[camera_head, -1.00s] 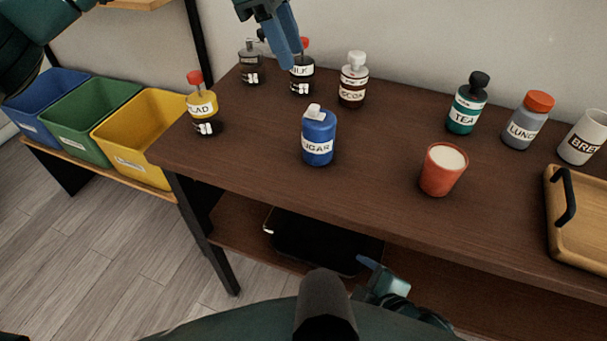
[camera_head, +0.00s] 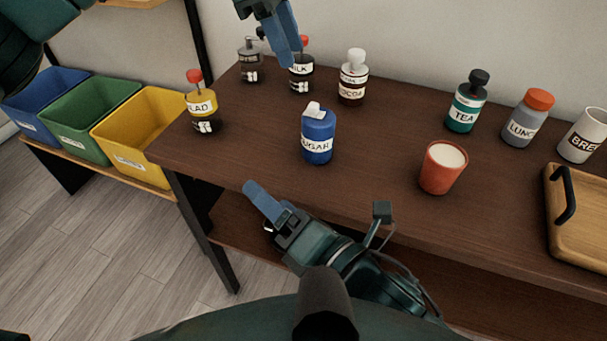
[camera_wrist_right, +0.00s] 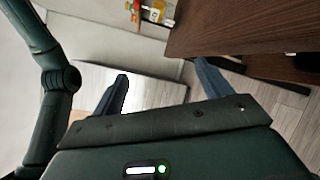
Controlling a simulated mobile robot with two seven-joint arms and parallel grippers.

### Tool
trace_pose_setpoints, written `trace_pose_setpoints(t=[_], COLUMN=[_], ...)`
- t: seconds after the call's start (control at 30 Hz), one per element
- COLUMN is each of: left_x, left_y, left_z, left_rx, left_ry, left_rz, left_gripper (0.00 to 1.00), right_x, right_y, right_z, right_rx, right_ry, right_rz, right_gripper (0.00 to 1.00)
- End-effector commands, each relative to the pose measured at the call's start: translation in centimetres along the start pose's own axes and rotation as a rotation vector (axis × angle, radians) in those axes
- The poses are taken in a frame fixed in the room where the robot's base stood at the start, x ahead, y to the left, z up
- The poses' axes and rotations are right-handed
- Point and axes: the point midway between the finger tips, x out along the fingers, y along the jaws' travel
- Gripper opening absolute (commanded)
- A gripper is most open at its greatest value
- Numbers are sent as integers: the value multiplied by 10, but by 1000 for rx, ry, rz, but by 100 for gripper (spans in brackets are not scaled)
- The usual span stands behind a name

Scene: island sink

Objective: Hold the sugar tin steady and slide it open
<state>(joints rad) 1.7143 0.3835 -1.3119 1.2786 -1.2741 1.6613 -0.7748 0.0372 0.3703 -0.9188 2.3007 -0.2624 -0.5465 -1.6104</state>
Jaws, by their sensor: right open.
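The blue sugar tin (camera_head: 318,140), with a white label and a white top piece, stands upright on the dark brown table (camera_head: 385,150). My left gripper (camera_head: 286,45) hangs above the back of the table, beyond and above the tin, apart from it; its blue fingers overlap in the picture, so its opening cannot be told. My right gripper (camera_head: 260,203) is in front of the table's near edge, lower left of the tin and not touching it. In the right wrist view its two fingers (camera_wrist_right: 162,88) are spread apart with nothing between them. The tin is not recognisable there.
Left of the tin stands a red-capped bottle (camera_head: 202,108). Behind are the milk bottle (camera_head: 301,78) and cocoa bottle (camera_head: 352,82). To the right are an orange cup (camera_head: 440,172), the tea bottle (camera_head: 465,108) and a wooden tray (camera_head: 590,215). The tabletop around the tin is clear.

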Motion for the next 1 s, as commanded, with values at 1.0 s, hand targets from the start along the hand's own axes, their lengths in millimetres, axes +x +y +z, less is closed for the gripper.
trace_pose_setpoints(t=[1.0], left_x=[0], left_y=[0], left_z=[0], left_rx=[0], left_ry=[0], left_rz=[0], left_gripper=[36], right_x=[15], right_y=[-27], right_z=[59], right_rx=[-945], right_ry=[-542], right_rz=[-858], right_gripper=[77])
